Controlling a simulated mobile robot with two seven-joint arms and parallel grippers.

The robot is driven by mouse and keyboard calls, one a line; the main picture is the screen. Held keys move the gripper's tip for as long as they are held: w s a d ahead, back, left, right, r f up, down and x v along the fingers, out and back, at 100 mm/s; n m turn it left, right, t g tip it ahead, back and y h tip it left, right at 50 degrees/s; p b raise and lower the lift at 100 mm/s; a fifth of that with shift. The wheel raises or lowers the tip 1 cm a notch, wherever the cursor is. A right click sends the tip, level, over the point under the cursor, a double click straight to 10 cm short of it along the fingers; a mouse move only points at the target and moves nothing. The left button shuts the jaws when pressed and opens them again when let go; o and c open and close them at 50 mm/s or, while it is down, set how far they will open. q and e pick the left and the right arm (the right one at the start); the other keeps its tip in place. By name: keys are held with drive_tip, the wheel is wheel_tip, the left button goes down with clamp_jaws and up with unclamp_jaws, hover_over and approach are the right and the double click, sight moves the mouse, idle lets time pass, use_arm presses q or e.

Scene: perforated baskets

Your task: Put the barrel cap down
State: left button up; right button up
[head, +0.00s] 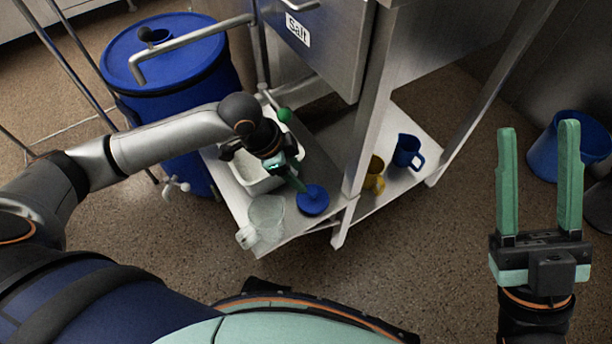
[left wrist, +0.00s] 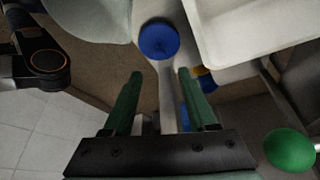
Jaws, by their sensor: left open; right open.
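The barrel cap is a round blue disc (head: 313,202) on the front part of the low shelf (head: 302,225). In the left wrist view the cap (left wrist: 158,40) lies just beyond the fingertips, between their lines. My left gripper (head: 297,182) is open right beside the cap in the head view; the fingers (left wrist: 160,76) are apart with nothing between them. I cannot tell if a finger touches the cap. The blue barrel (head: 175,70) stands at the upper left with a small dark opening on its lid. My right gripper (head: 538,128) is open and empty at the far right.
A green ball (head: 284,115) shows above. Yellow (head: 374,174) and blue (head: 407,152) jugs are past the table leg (head: 368,110). The floor in front is clear.

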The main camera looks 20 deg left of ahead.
use_arm(q)
drive_tip(key=p+v, duration=0.1)
drive_tip(key=v, duration=0.3)
idle(0.5)
